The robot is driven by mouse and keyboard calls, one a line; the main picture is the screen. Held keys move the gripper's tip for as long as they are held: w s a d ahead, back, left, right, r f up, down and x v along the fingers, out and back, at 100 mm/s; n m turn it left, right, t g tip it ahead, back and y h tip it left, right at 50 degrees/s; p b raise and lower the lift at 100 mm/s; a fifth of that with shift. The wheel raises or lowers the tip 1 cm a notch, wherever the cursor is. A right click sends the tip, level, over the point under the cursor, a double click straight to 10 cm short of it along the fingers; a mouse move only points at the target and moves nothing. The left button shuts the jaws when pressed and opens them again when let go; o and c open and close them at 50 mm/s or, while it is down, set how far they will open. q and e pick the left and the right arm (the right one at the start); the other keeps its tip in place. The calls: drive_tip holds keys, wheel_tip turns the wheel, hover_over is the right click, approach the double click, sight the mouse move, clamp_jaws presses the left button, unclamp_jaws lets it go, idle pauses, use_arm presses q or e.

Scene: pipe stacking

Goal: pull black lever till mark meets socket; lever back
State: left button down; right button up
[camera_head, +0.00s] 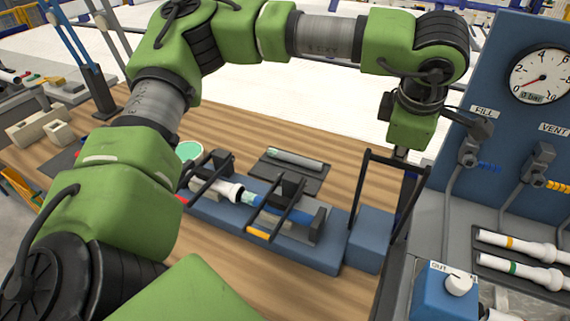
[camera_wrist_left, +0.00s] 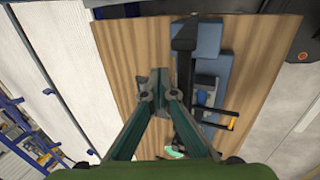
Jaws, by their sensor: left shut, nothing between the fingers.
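The black lever (camera_head: 395,163) is a U-shaped frame standing up at the right end of a blue bench fixture (camera_head: 325,258). It also shows in the left wrist view (camera_wrist_left: 184,60). The fixture holds a white pipe with a socket (camera_head: 228,190) and a blue pipe (camera_head: 300,210), lying in line. A pale teal stretch (camera_head: 249,198) shows beside the socket mouth; the exact mark is too small to tell. My left gripper (camera_head: 401,153) points down at the lever's top bar, its fingers mostly hidden. In the left wrist view it is shut and empty (camera_wrist_left: 160,80), beside the lever. My right gripper is out of view.
Two black clamp handles (camera_head: 275,210) cross the fixture. A dark tray with a grey pipe piece (camera_head: 295,157) lies behind it. A blue panel with a gauge (camera_head: 541,76) and a rack of white pipes (camera_head: 520,245) stand to the right. The wooden table (camera_head: 345,180) has bare room behind the fixture.

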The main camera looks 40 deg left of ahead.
use_arm(q)
drive_tip(key=s+b, duration=0.2)
drive_tip(key=s, duration=0.1)
drive_tip(key=s+d+b, duration=0.1)
drive_tip(key=shift+s+d+f, duration=0.1)
drive_tip(key=shift+s+f, duration=0.05)
drive_tip(key=shift+f, duration=0.2)
drive_tip(key=s+b, duration=0.1)
drive_tip(key=s+f+b, duration=0.1)
drive_tip(key=s+d+b, duration=0.1)
drive_tip(key=s, duration=0.1)
drive_tip(key=shift+d+f, duration=0.1)
drive_tip(key=shift+f, duration=0.15)
idle(0.4)
